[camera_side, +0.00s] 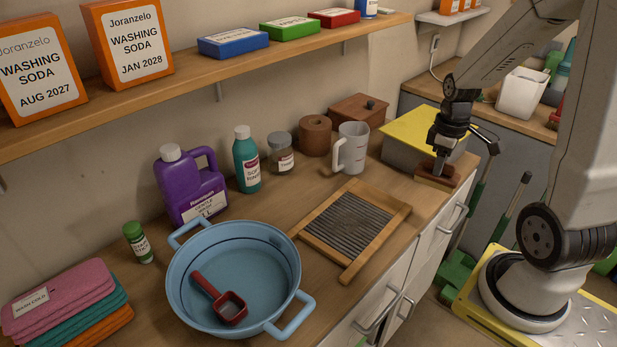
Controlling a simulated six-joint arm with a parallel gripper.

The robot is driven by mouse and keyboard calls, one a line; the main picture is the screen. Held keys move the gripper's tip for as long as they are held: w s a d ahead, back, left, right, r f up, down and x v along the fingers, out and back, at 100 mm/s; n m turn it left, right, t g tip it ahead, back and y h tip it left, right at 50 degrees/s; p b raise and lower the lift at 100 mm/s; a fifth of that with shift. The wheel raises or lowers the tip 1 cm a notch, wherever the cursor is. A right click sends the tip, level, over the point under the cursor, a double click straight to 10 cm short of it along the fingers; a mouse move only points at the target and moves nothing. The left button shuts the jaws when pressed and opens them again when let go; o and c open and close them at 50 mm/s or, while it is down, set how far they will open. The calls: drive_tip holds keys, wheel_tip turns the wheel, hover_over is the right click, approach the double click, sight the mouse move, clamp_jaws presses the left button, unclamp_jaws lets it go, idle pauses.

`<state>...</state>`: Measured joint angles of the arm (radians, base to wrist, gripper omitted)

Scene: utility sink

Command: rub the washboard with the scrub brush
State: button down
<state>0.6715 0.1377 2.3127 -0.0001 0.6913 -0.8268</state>
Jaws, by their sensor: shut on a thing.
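The washboard (353,226), a ribbed grey panel in a wooden frame, lies flat on the counter in the middle of the view. My gripper (439,169) is at the right end of the counter, to the right of and beyond the washboard. It points down and is shut on the scrub brush (437,181), a brown block. The brush is at or just above the counter near its front edge, apart from the washboard; I cannot tell whether it touches the wood. The fingertips are small and partly hidden.
A blue basin (181,262) with a red scoop (222,302) stands left of the washboard. A measuring jug (352,149) stands behind it. A yellow-topped box (411,127) is just behind my gripper. Bare counter lies between the brush and washboard. A shelf (215,75) runs above.

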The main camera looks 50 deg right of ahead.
drive_tip(key=w+a+f+n, duration=0.3)
drive_tip(key=w+a+n, duration=0.4)
drive_tip(key=w+a, duration=1)
drive_tip(key=shift+w+f+n, duration=0.15)
drive_tip(key=shift+w+n, duration=0.25)
drive_tip(key=shift+w, duration=0.1)
drive_tip(key=shift+f, duration=0.1)
